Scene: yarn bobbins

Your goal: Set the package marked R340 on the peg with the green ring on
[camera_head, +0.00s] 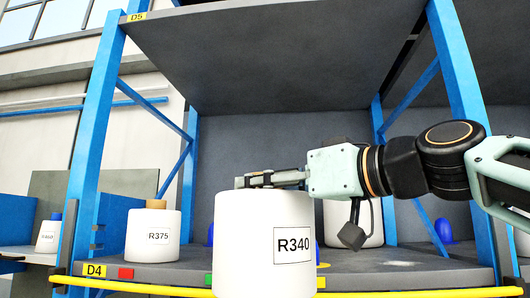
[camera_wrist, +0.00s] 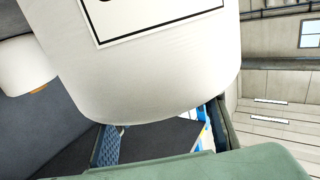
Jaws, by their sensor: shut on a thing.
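The white package marked R340 (camera_head: 250,262) hangs large in front of the shelf in the head view, upright, its label facing me. My gripper (camera_head: 258,181) comes from the right and is shut on the top of this package. In the wrist view the package (camera_wrist: 150,85) fills the upper middle, with the fingers (camera_wrist: 168,138) at its end. A green patch (camera_head: 208,279) shows on the shelf's front edge, just left of the package. A blue peg tip (camera_head: 210,233) shows partly behind the package's left side. No green ring is plainly visible; the package hides the shelf behind it.
A white package marked R375 (camera_head: 152,237) stands on the left of the shelf (camera_head: 395,275), above a red patch (camera_head: 126,273). Another white package (camera_head: 340,222) stands behind on the right. A blue peg (camera_head: 440,231) is at the far right. A yellow bar (camera_head: 130,287) crosses the front.

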